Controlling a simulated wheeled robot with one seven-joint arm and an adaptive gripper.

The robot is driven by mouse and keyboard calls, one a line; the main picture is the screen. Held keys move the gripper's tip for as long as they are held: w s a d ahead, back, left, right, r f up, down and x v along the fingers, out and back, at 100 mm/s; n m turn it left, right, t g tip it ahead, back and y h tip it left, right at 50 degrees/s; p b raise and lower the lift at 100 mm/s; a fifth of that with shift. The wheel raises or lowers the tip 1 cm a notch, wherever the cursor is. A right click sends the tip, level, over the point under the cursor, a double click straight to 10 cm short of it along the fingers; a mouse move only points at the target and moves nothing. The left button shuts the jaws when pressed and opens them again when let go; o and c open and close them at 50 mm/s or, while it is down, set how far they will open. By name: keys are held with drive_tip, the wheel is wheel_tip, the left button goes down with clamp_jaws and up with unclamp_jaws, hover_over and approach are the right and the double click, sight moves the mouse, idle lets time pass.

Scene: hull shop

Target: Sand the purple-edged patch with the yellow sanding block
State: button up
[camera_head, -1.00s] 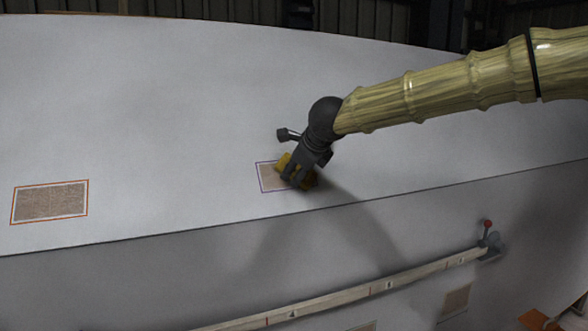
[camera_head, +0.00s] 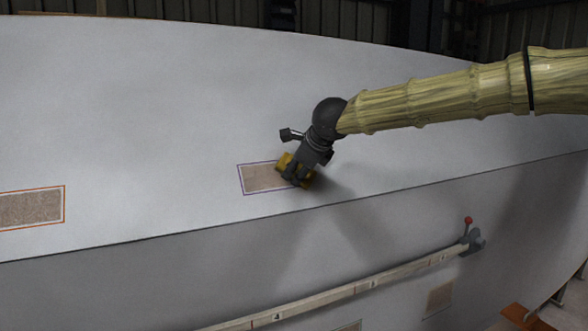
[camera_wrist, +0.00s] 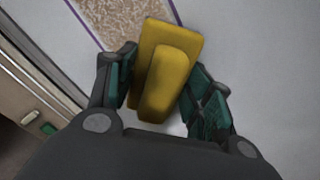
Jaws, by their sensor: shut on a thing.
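The purple-edged patch (camera_head: 258,178) is a tan, rough rectangle on the pale hull, left of and partly behind my gripper in the head view. It also shows at the top of the wrist view (camera_wrist: 123,22). My gripper (camera_head: 298,172) is shut on the yellow sanding block (camera_wrist: 172,66), with one finger on each side of it. The block shows in the head view (camera_head: 285,160) at the patch's right end, overlapping it in the picture. I cannot tell whether the block touches the hull.
An orange-edged patch (camera_head: 30,208) lies to the left on the same hull panel (camera_head: 150,110). Below the panel's lower edge runs a pale rail (camera_head: 335,295) with numbered marks and a red-knobbed lever (camera_head: 468,221) at its right end. The upper hull is clear.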

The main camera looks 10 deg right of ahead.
sight(242, 179)
drive_tip(key=shift+s+a, duration=0.1)
drive_tip(key=shift+a, duration=0.05)
drive_tip(key=shift+s+a, duration=0.25)
drive_tip(key=shift+a, duration=0.5)
drive_tip(key=shift+s+a, duration=0.2)
drive_tip(key=shift+a, duration=0.5)
drive_tip(key=shift+a, duration=0.1)
drive_tip(key=shift+s+a+b, duration=0.1)
drive_tip(key=shift+s+a, duration=0.2)
drive_tip(key=shift+a, duration=0.6)
drive_tip(key=shift+s+a+b, duration=0.1)
drive_tip(key=shift+s+a, duration=0.2)
drive_tip(key=shift+a, duration=0.55)
drive_tip(key=shift+s+a+b, duration=0.1)
drive_tip(key=shift+s+a, duration=0.2)
drive_tip(key=shift+a, duration=0.6)
drive_tip(key=shift+a, duration=0.1)
drive_tip(key=shift+s+a, duration=0.2)
drive_tip(key=shift+a, duration=0.45)
drive_tip(key=shift+s+a, duration=0.2)
drive_tip(key=shift+a, duration=0.4)
drive_tip(key=shift+s+a, duration=0.25)
drive_tip(key=shift+a, duration=0.4)
drive_tip(key=shift+s+a, duration=0.2)
drive_tip(key=shift+a, duration=0.45)
